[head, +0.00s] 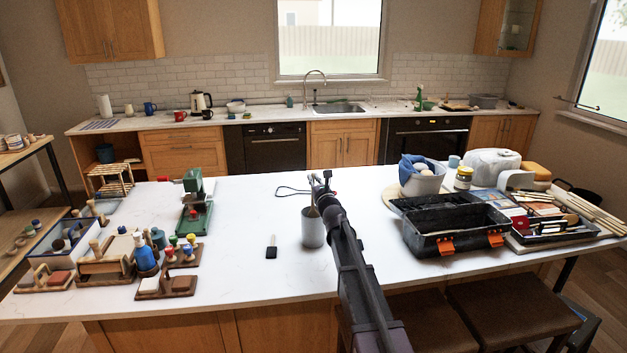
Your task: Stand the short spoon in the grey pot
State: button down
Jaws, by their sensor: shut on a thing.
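The grey pot (312,232) stands upright on the white island top, left of my arm. My gripper (316,184) is above the pot's mouth and shut on a thin brownish handle, which looks like the short spoon (315,207). The spoon hangs roughly upright, with its lower part at or inside the pot's rim. The pot wall and my arm hide its lower end, so I cannot tell whether it touches the bottom.
A small dark-ended tool (271,248) lies left of the pot, and a thin dark loop (290,191) lies behind it. A green press (195,210) and wooden racks stand at left. A black toolbox (453,228) stands at right. The counter around the pot is mostly clear.

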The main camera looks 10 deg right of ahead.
jog(key=shift+f, duration=0.35)
jog(key=c, duration=0.6)
grip_release()
jog(key=shift+c, duration=0.2)
jog(key=shift+r, duration=0.15)
notch_tip(320, 180, up, 15)
jog(key=p, duration=1.5)
jog(key=shift+d+f+m+g+h+b, duration=0.1)
jog(key=shift+d+f+m+g+h, duration=0.35)
jog(key=shift+f+h, duration=0.4)
jog(key=shift+d+f+m+g+h+b, duration=0.1)
jog(key=shift+d+f+m+g+h, duration=0.35)
jog(key=shift+f+h, duration=0.35)
jog(key=shift+d+f+m+g+h+b, duration=0.1)
jog(key=shift+d+f+m+g+h, duration=0.2)
jog(key=shift+f+m+g+h, duration=0.5)
jog(key=shift+f+n+t, duration=0.3)
jog(key=shift+t, duration=0.1)
